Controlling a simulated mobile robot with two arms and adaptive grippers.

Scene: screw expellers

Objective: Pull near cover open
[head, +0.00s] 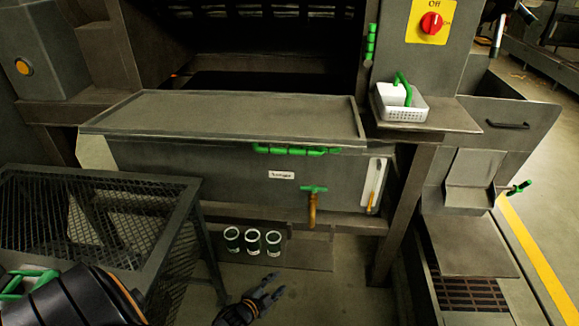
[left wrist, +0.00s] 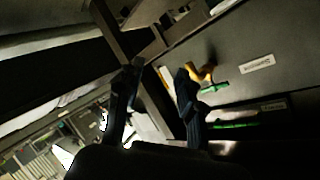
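The near cover (head: 225,115) is a flat grey lid lying on top of a grey tank (head: 235,175). A green handle (head: 290,150) runs along its front edge. My left gripper (head: 277,286) is low in front of the tank, below and apart from that handle. In the left wrist view its two fingers (left wrist: 158,75) are spread with nothing between them. That view is tilted and dark, showing the tank front with a yellow tap (left wrist: 203,73) and a green bar (left wrist: 235,125), probably the cover's handle. My right gripper is not in view.
A brass tap (head: 312,205) with a green lever sticks out below the handle. Green-and-white cups (head: 253,242) stand under the tank. A mesh table (head: 90,220) is at left. A white basket (head: 402,103) sits on the right shelf. A post (head: 405,215) stands right of the tank.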

